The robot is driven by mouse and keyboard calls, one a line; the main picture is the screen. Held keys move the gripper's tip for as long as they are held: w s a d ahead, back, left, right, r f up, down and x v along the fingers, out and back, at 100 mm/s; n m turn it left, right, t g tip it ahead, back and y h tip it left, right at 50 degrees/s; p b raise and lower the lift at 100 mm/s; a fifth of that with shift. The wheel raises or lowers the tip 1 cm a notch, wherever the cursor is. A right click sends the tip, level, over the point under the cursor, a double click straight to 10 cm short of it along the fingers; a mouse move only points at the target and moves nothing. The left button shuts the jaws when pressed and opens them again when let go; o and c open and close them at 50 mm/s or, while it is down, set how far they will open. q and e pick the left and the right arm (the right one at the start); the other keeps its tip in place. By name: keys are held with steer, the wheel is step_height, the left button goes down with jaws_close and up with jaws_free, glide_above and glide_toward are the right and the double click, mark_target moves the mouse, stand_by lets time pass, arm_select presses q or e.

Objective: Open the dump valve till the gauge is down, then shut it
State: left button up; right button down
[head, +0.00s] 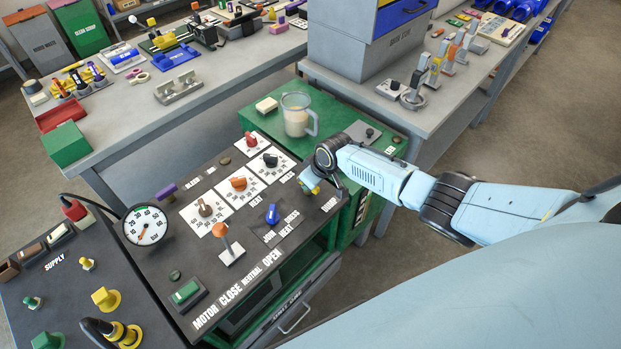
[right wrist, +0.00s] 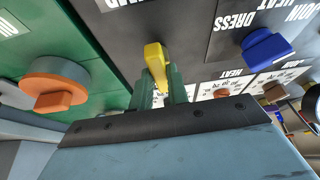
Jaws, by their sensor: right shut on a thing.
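The dump valve's small yellow handle (head: 315,189) is at the right front corner of the dark panel (head: 262,262), by white lettering that reads partly as DUMP. In the right wrist view the yellow handle (right wrist: 154,58) stands between the green fingers of my right gripper (right wrist: 162,88), which is shut on it. In the head view my right gripper (head: 311,180) is at that corner and hides part of the valve. The round white gauge (head: 146,225) stands at the panel's left edge; its needle seems to point to the lower left, but the reading is too small to tell. My left gripper is not in view.
A blue selector knob (head: 272,213) and an orange-topped lever (head: 222,232) are on the panel, left of my right gripper. A clear jug (head: 297,115) stands on the green top behind. An orange round knob (right wrist: 54,86) shows close by in the right wrist view.

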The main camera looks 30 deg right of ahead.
stand_by(0.3)
steer(key=c, duration=1.4)
jaws_free()
steer(key=shift+o, duration=0.2)
steer(key=p+v, duration=0.2)
steer(key=v, duration=1.1)
steer(key=shift+r+p, duration=0.25)
steer(key=shift+p, duration=0.15)
steer(key=shift+s, duration=0.1)
